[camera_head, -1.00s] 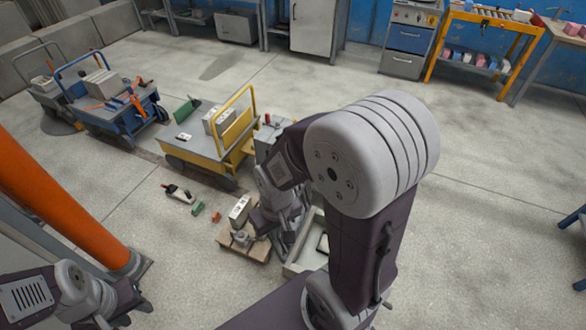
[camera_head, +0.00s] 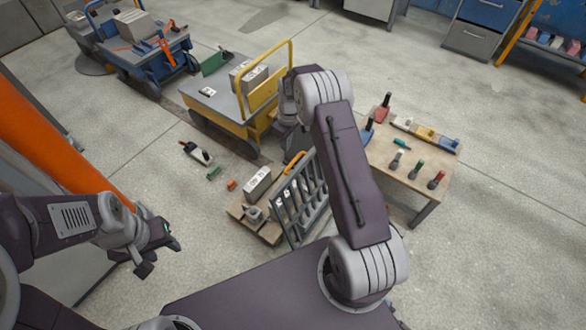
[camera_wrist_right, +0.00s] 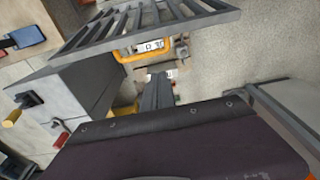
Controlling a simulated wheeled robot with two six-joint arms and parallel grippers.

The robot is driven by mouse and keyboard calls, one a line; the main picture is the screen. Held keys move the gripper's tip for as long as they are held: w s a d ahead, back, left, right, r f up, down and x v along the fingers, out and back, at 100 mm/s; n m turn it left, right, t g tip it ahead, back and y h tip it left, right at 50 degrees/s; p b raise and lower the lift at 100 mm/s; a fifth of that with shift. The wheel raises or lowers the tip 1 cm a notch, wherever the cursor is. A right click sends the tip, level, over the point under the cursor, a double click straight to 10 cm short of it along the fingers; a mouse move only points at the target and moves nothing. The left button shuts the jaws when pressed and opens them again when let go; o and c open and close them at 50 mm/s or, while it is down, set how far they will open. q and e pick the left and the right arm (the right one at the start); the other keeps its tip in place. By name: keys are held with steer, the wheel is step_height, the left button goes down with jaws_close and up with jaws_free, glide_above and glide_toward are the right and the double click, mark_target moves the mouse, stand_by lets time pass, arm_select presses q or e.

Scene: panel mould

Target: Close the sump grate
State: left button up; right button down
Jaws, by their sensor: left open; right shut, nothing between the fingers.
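The sump grate (camera_head: 301,197), a dark grey barred panel with a yellow handle (camera_head: 294,161), stands raised and steeply tilted in the head view. In the right wrist view its bars (camera_wrist_right: 150,22) cross the top, with the yellow handle (camera_wrist_right: 146,53) below them. The sump opening cannot be made out. My right gripper (camera_wrist_right: 158,80) is shut and empty, its dark fingers just below the handle in that picture; contact cannot be told. In the head view my right arm hides it. My left gripper (camera_head: 160,258) is open and empty at the lower left, away from the grate.
A wooden pallet (camera_head: 243,224) with a grey box (camera_head: 259,183) stands left of the grate. A yellow cart (camera_head: 232,122) is behind it. A workbench (camera_head: 425,186) with tools stands right of my arm. An orange pillar (camera_head: 50,150) is at the left. Floor at far right is clear.

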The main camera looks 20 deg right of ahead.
steer(key=b, duration=0.1)
glide_above(293, 162)
steer(key=s+a, duration=0.2)
steer(key=s, duration=0.1)
steer(key=f, duration=0.9)
steer(key=shift+s+d, duration=0.15)
steer(key=shift+d, duration=0.05)
steer(key=shift+s, duration=0.1)
